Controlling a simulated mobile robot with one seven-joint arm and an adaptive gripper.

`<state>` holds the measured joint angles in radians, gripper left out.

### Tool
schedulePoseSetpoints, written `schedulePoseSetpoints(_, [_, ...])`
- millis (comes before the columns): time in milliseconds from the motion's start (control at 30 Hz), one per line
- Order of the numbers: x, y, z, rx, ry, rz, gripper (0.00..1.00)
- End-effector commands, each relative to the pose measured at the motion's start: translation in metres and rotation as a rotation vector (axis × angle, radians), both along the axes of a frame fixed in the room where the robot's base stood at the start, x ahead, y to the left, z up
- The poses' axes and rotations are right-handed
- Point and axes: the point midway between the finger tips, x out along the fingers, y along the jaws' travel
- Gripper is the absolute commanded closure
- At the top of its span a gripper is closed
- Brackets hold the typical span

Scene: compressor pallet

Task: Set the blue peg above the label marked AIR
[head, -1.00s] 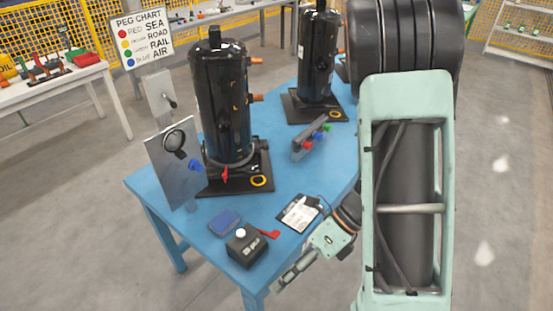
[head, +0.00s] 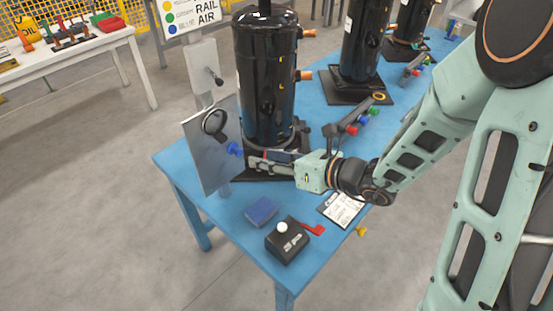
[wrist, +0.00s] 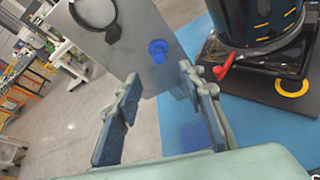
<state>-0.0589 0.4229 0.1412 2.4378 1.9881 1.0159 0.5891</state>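A blue peg (head: 235,149) sticks out of the right side of an upright grey panel (head: 205,172), below a black ring. The peg also shows in the wrist view (wrist: 158,51), just beyond my fingertips and roughly between them. My gripper (head: 252,161) is open and empty, pointing left at the peg; its spread fingers show in the wrist view (wrist: 160,78).
A black compressor (head: 265,85) stands close behind my gripper. A blue block (head: 261,211), a black button box (head: 287,241) and a clipboard (head: 342,208) lie on the blue table's (head: 172,166) front part. More compressors stand farther back.

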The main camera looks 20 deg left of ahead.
Motion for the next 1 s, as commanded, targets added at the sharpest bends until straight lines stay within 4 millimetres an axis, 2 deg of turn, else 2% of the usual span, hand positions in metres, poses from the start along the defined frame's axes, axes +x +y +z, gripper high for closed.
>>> schedulePoseSetpoints(100, [0.006,0.021,-0.010,0.000,0.002,0.005,0.63])
schedulePoseSetpoints(300, [0.017,0.051,-0.022,0.000,0.003,0.004,0.63])
schedulePoseSetpoints(500, [0.025,0.070,-0.029,-0.001,0.001,0.002,0.63])
schedulePoseSetpoints(867, [0.027,0.074,-0.031,0.000,0.002,0.000,0.63])
schedulePoseSetpoints(1000, [0.027,0.074,-0.031,0.000,0.002,0.001,0.76])
